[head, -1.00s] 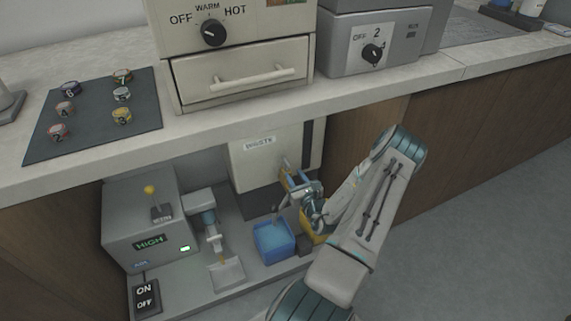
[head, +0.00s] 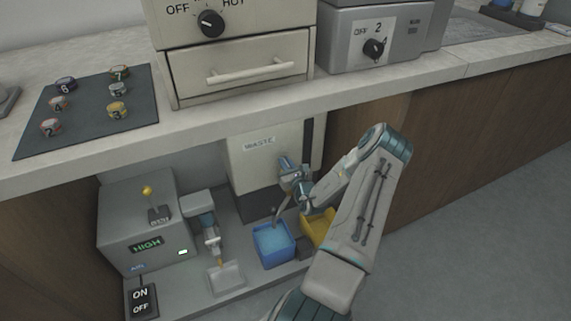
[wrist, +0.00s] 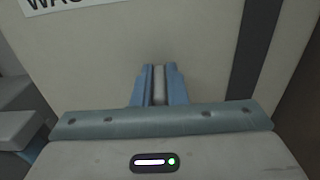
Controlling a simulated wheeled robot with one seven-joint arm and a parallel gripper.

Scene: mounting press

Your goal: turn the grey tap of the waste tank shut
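The pale waste tank (head: 250,165) stands under the counter with a WASTE label on its front. My gripper (head: 287,164) is raised in front of the tank, at the tap. In the wrist view, the blue fingers (wrist: 160,82) stand close together with a narrow grey bar, the grey tap's handle (wrist: 159,88), between them. The fingers appear shut on it. Most of the tap is hidden by my gripper and wrist. A grey spout (head: 281,208) slopes down to a blue tub (head: 273,260) holding light blue liquid.
A yellow bin (head: 318,228) is beside the tub, partly behind my arm. A grey machine (head: 140,215) with a yellow-knobbed lever and an ON/OFF switch (head: 141,300) stand at the left. The counter edge (head: 230,118) overhangs the tank. Open floor lies to the right.

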